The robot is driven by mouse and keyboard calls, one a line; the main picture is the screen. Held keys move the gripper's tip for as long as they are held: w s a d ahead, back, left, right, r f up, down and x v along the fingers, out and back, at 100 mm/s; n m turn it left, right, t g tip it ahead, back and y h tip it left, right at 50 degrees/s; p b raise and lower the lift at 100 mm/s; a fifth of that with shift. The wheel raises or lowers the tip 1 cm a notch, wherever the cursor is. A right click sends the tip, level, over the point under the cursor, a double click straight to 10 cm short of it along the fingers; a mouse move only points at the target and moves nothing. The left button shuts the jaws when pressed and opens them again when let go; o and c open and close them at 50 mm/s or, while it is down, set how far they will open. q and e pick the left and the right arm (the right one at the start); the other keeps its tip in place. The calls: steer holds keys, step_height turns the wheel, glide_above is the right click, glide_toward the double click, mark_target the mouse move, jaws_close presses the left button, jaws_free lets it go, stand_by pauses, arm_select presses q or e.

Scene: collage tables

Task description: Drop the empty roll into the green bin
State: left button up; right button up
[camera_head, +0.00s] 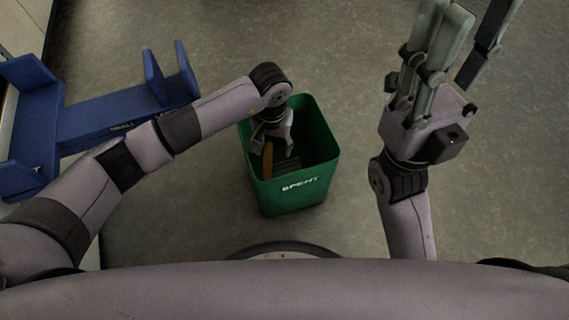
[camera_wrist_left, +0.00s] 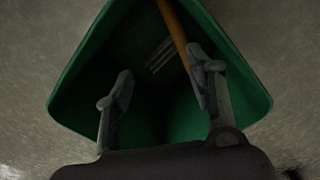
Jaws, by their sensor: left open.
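The green bin (camera_head: 330,150), lettered SPENT on its front, stands upright on the floor in the middle of the head view. It also fills much of the left wrist view (camera_wrist_left: 240,85). My left gripper (camera_head: 268,147) is over and partly within the bin's mouth, pointing down; its fingers are apart (camera_wrist_left: 160,92). A narrow brown roll (camera_head: 267,163) is inside the bin outline, slanted beside one finger in the left wrist view (camera_wrist_left: 172,30); I cannot tell whether they touch. My right gripper (camera_head: 473,35) points away, fingers apart and empty, at the upper right.
A blue rack (camera_head: 110,125) with a label and upright ends is at the left, behind my left arm. Grey parallel bars (camera_wrist_left: 160,55) show inside the bin. The grey floor (camera_head: 330,55) is clear behind and right of the bin.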

arm_select(q)
step_height(320, 180, up, 12)
stand_by(0.5)
stand_by(0.4)
